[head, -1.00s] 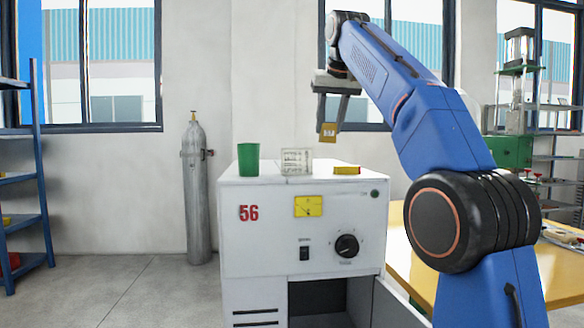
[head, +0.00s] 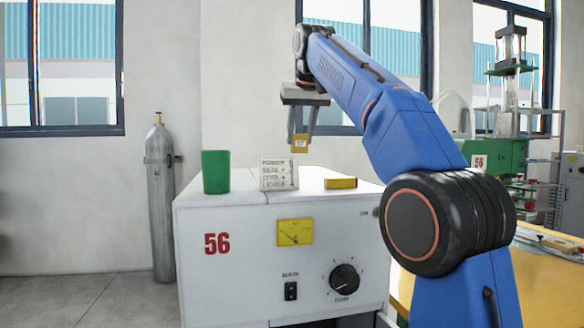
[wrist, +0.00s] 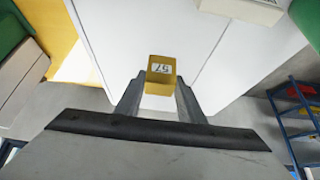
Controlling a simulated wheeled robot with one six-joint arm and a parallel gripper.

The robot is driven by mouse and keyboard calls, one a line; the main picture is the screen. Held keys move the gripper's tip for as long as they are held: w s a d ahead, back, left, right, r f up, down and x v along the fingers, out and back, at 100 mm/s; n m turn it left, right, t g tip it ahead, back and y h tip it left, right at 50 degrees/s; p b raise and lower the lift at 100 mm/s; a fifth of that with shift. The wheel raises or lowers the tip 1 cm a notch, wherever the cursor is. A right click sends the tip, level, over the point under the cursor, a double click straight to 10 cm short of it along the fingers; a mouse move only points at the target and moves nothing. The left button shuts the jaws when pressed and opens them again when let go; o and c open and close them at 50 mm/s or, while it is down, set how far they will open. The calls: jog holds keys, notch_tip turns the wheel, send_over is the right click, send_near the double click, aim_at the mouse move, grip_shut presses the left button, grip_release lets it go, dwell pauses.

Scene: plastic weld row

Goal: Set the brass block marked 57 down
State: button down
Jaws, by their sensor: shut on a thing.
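The brass block marked 57 (wrist: 160,75) is held between the fingertips of my gripper (wrist: 158,92) in the wrist view. In the head view the block (head: 300,143) hangs in the air beneath my gripper (head: 304,128), above the white cabinet marked 56 (head: 250,265). The gripper is shut on the block. The block looks apart from the cabinet top, which shows white below it in the wrist view.
A green cup (head: 216,172), a small lettered sign (head: 279,173) and a yellow block (head: 341,183) stand on the cabinet top. A gas cylinder (head: 160,200) stands at left. A yellow table (head: 540,270) is at right.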

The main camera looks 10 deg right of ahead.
jog(key=shift+f, duration=4.1)
jog(key=shift+f, duration=0.1)
jog(key=c, duration=1.2)
grip_release()
jog(key=v, duration=1.2)
